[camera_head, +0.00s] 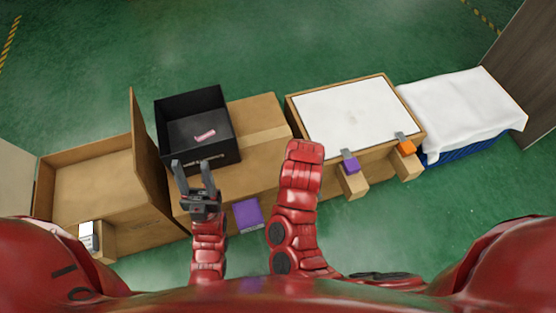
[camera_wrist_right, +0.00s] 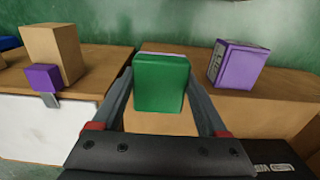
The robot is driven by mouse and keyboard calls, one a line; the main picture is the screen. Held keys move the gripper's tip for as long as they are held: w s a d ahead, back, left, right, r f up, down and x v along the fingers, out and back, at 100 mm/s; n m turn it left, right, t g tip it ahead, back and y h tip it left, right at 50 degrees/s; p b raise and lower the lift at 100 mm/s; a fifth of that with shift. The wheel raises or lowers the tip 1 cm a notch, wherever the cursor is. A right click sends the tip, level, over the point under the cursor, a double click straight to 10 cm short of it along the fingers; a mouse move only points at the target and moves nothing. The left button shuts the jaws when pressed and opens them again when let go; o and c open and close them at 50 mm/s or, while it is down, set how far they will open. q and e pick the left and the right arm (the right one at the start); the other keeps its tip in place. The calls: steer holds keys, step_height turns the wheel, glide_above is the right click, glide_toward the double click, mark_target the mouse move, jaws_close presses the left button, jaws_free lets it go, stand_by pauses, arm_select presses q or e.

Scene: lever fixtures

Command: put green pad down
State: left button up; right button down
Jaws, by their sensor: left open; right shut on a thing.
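The green pad (camera_wrist_right: 160,83) shows in the right wrist view, between the two fingers of my right gripper (camera_wrist_right: 160,88), which is shut on it. A thin pale edge shows behind the pad's top; I cannot tell what it belongs to. The pad appears in front of the brown box top, and I cannot tell whether it touches it. In the head view my right arm (camera_head: 303,180) hides the right gripper and the pad. My left gripper (camera_head: 192,170) is open and empty, in front of the black bin.
The black bin (camera_head: 172,105) holds a small pink thing (camera_head: 205,135). A purple box (camera_head: 248,213) stands by the cardboard box's front edge; it also shows in the right wrist view (camera_wrist_right: 238,66). A white-topped box (camera_head: 350,112) has purple (camera_head: 351,164) and orange (camera_head: 406,147) lever fixtures.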

steer(key=b, duration=0.4)
glide_above(278, 163)
steer(key=shift+s+d+f, duration=0.1)
steer(key=shift+s+f, duration=0.05)
steer(key=shift+f, duration=0.55)
steer(key=shift+f+b, duration=0.75)
steer(key=shift+f, duration=1)
